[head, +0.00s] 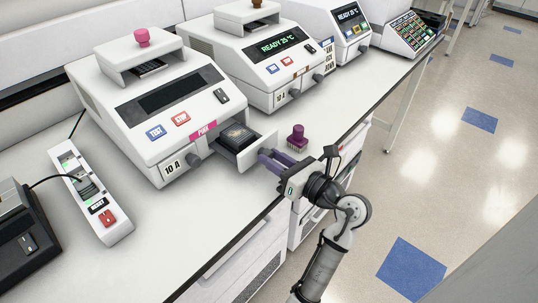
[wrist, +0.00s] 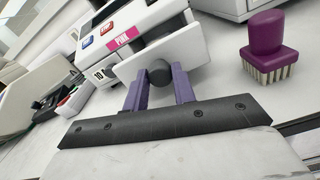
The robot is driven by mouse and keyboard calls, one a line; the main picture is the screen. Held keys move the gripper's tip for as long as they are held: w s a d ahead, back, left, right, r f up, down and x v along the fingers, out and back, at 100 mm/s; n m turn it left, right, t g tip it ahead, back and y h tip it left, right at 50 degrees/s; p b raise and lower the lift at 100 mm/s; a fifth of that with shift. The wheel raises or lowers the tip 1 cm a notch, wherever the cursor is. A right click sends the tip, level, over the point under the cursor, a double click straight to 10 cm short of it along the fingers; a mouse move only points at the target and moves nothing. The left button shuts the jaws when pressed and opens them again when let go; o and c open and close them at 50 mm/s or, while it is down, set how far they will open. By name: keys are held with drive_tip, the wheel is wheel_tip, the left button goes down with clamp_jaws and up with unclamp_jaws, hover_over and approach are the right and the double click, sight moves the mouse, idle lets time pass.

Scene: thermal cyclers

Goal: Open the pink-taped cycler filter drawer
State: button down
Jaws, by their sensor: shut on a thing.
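The pink-taped cycler (head: 150,105) is a white machine with a blank dark display, blue TEST and red STOP buttons and a pink label (head: 203,131) on its front. Its filter drawer (head: 247,145) stands out from the front, with a dark filter inside. In the wrist view the drawer's white front (wrist: 158,50) carries a round dark knob (wrist: 159,72). My gripper (head: 268,158) is at the drawer front. In the wrist view its purple fingers (wrist: 159,84) stand on both sides of the knob and are shut on it.
A purple brush (head: 297,138) stands on the bench right of the drawer, also seen in the wrist view (wrist: 267,48). Other cyclers (head: 270,55) line the bench behind. A power strip (head: 92,190) lies to the left. The bench front edge runs below my arm.

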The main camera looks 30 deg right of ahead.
drive_tip(key=c, duration=1.1)
unclamp_jaws()
drive_tip(key=shift+c, duration=0.2)
drive_tip(key=b+v, duration=0.3)
drive_tip(key=v, duration=1)
drive_tip(key=shift+s+b, duration=0.4)
drive_tip(key=shift+d, duration=0.1)
